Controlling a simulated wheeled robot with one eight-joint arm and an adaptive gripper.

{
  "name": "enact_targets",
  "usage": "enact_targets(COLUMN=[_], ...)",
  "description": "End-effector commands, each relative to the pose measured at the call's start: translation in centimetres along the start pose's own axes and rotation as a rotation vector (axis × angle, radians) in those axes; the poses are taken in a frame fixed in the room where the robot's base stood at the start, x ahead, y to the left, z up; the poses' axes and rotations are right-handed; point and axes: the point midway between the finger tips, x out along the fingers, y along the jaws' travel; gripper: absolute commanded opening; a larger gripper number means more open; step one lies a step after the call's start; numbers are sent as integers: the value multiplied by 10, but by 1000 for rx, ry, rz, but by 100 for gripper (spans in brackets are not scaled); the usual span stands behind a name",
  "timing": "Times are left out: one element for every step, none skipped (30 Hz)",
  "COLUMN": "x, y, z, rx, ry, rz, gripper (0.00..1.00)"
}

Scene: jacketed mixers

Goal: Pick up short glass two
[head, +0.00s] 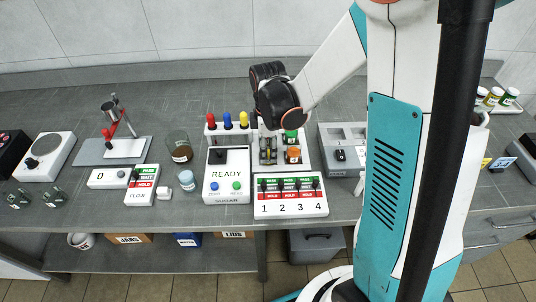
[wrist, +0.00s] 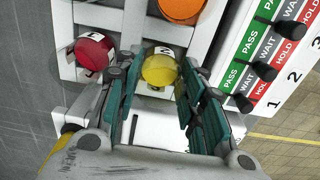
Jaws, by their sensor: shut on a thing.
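In the wrist view a short round glass with yellow (wrist: 160,70) stands between my gripper's two teal fingers (wrist: 158,100). A small label on its far side seems to read 2. My gripper is shut on it. The glass is still at a white rack (wrist: 125,25); I cannot tell whether it has left its slot. In the head view my gripper (head: 268,155) points down at the rack behind the numbered panel, and the yellow glass is hidden there.
A red-topped glass (wrist: 95,50) is on the left in the wrist view, and an orange one (wrist: 182,8) is above. The numbered switch panel (head: 291,206) lies in front. A READY sugar box (head: 226,185) is to the left, a grey tray unit (head: 343,145) to the right.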

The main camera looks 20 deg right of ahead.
Motion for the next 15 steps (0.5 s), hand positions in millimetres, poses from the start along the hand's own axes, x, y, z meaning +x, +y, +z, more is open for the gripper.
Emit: enact_targets(x=[0,0,0,0,0,-1,-2,-3,-5,-7,-10,-14,-17,-21,-28], y=[0,0,0,0,0,0,0,0,0,0,0,0,0,0,0], z=[0,0,0,0,0,0,0,0,0,0,0,0,0,0,0], rx=[0,0,0,0,0,0,0,0,0,0,0,0,0,0,0], ry=[0,0,0,0,0,0,0,0,0,0,0,0,0,0,0], rz=[0,0,0,0,0,0,0,0,0,0,0,0,0,0,0], gripper=[11,11,11,11,11,11,11,11,11,11,11,11,11,11,11])
